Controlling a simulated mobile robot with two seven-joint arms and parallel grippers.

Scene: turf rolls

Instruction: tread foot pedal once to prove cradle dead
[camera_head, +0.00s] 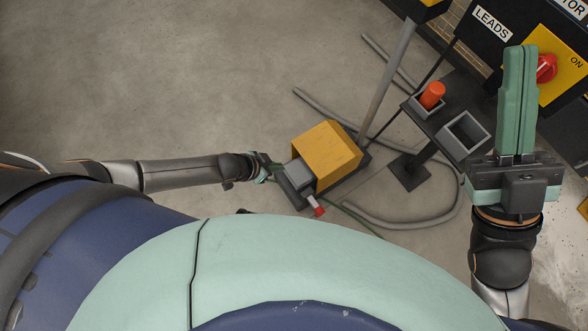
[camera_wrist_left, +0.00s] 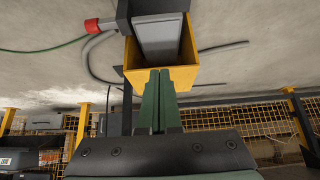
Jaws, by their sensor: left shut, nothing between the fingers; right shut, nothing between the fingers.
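The foot pedal is a grey tread plate (camera_head: 297,173) under a yellow hood (camera_head: 328,155) on a dark base on the floor. In the left wrist view the grey plate (camera_wrist_left: 158,35) shows inside the yellow hood (camera_wrist_left: 182,76). My left gripper (camera_head: 272,169) is at the open side of the hood, close to the plate. Its green fingers (camera_wrist_left: 160,74) are shut and empty and overlap the hood's mouth in the left wrist view; I cannot tell whether they touch the plate. My right gripper (camera_head: 521,50) is shut and empty, raised at the right. No cradle is identifiable.
A red-tipped fitting (camera_head: 318,209) sticks out of the pedal base. A stand right of it carries an orange cylinder (camera_head: 432,95) and an empty tray (camera_head: 464,134). A red switch (camera_head: 546,68) by "ON" is behind my right gripper. Grey hoses lie around; floor at left is clear.

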